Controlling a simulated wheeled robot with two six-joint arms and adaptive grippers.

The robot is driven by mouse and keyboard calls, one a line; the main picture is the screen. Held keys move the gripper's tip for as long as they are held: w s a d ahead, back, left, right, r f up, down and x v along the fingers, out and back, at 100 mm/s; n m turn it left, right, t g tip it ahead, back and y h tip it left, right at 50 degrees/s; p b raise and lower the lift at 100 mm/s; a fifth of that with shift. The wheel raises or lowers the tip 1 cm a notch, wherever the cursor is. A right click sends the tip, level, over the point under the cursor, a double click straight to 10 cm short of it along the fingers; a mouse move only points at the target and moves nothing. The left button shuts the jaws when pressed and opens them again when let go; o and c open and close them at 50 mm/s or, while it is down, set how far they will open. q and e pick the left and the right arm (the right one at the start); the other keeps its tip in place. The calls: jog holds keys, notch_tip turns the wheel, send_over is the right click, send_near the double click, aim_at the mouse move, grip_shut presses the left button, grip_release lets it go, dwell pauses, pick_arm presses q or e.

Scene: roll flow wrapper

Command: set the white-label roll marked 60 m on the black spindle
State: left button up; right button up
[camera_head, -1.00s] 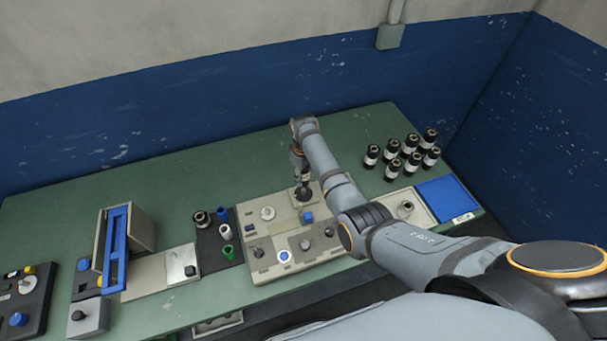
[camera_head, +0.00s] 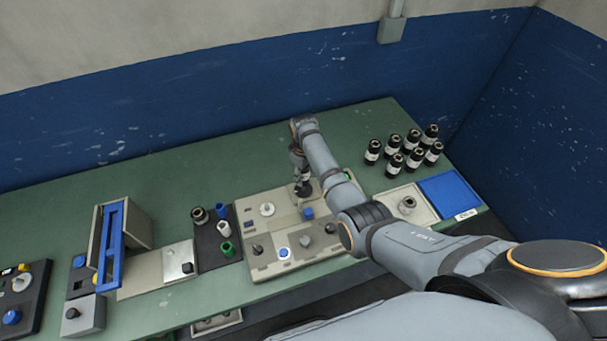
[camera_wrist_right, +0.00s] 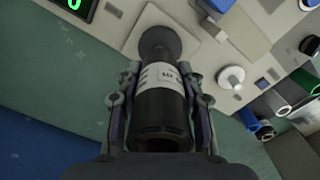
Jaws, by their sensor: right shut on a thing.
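My right gripper (camera_wrist_right: 160,100) is shut around a black roll (camera_wrist_right: 162,108) with a white label (camera_wrist_right: 160,77). The label's print is upside down and too small to read for sure. The roll's far end is at or just over a dark round part (camera_wrist_right: 158,40) on a light square plate (camera_wrist_right: 135,22); I cannot tell whether they touch. This dark part may be the black spindle, mostly hidden by the roll. In the head view the right gripper (camera_head: 302,180) points down at the panel's back right, the roll largely hidden. My left gripper is not in view.
Several black rolls with white labels (camera_head: 396,162) stand at the table's back right. A blue tray (camera_head: 449,195) and a light tray (camera_head: 391,202) lie right of the panel (camera_head: 262,262), which bears knobs and a blue button (camera_head: 308,213). Coloured cups (camera_head: 222,229) stand to its left.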

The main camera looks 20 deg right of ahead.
jog(key=shift+f, duration=0.4)
jog(key=shift+f, duration=0.2)
dwell(0.5)
jog(key=shift+f+b, duration=0.3)
jog(key=shift+f, duration=0.15)
jog(key=shift+f+b, duration=0.75)
jog(key=shift+f, duration=0.25)
jog(key=shift+f, duration=0.15)
dwell(0.5)
jog(key=o, duration=1.3)
